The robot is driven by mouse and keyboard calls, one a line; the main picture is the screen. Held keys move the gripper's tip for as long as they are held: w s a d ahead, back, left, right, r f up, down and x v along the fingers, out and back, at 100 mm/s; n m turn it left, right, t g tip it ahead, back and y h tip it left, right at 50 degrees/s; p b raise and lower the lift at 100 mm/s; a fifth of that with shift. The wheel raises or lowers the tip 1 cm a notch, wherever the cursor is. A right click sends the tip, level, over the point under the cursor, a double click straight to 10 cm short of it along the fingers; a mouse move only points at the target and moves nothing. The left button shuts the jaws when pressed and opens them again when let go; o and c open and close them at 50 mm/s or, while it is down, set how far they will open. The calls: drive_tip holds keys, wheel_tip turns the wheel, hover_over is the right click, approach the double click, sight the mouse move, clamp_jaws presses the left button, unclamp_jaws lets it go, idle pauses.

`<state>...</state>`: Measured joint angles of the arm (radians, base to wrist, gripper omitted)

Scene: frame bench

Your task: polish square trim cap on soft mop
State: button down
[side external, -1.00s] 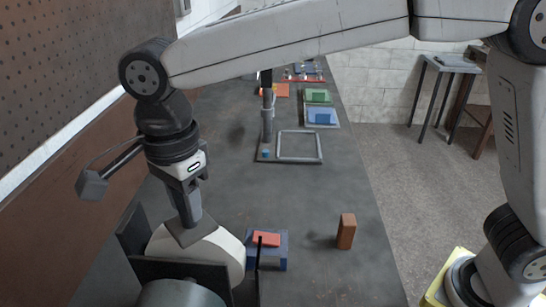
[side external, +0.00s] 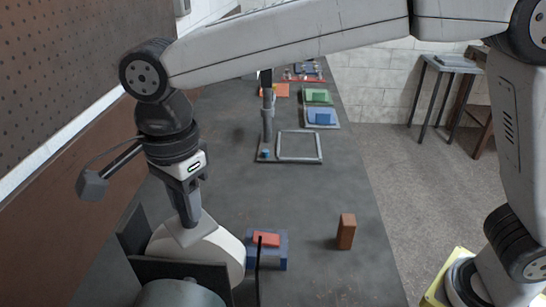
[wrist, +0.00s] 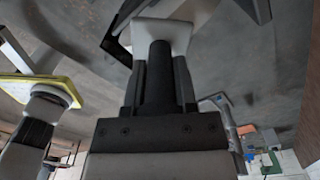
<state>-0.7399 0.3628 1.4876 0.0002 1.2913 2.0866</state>
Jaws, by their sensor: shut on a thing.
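The soft mop (side external: 225,250) is a cream-white rounded wheel at the lower left of the side view, partly behind dark guard plates. My gripper (side external: 188,212) points down over it and is shut on the grey square trim cap (side external: 187,237). The cap is at the mop's upper surface and appears to touch it. In the wrist view my gripper (wrist: 160,85) has its fingers closed around a dark stem. A pale, straight-edged shape lies beyond the fingertips; I cannot tell whether it is cap or mop.
A blue block with a red piece (side external: 267,241) stands right of the mop. A brown block (side external: 346,231) stands farther right. A grey square frame (side external: 299,146) and a post (side external: 267,115) are behind, with coloured trays beyond.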

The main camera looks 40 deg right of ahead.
drive_tip(key=shift+r, duration=0.1)
drive_tip(key=shift+r, duration=0.9)
drive_tip(key=shift+f, duration=0.8)
idle(2.4)
drive_tip(key=shift+r, duration=0.8)
drive_tip(key=shift+r, duration=0.1)
drive_tip(key=shift+r, duration=2.95)
drive_tip(key=shift+w+d+f, duration=0.1)
drive_tip(key=shift+d, duration=0.05)
